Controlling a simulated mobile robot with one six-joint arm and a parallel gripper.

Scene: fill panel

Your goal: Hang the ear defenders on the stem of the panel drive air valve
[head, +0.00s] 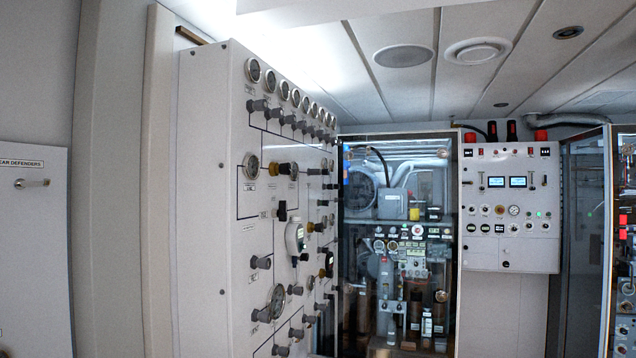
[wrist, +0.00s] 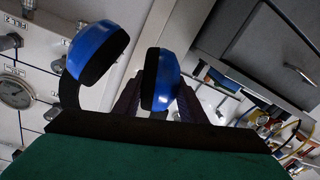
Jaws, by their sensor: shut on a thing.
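The ear defenders, two blue cups with black cushions (wrist: 92,52), show in the wrist view. My gripper (wrist: 160,92) is shut on them, its dark fingers either side of the right cup (wrist: 160,80). The left cup hangs beside it, with a dark band below. The grip point itself is partly hidden. The white valve panel (head: 212,170) stands left of centre in the head view, with several knobs and gauges. I cannot tell which is the panel drive air valve. Part of the panel (wrist: 42,55) shows at the left of the wrist view, apart from the cups as far as I can see.
An empty peg (head: 33,183) labelled for ear defenders is on a board at the far left. A glass-fronted cabinet (head: 398,135) stands beyond the panel, with a control box (head: 508,255) to its right. A grey box (wrist: 265,55) shows at the upper right of the wrist view.

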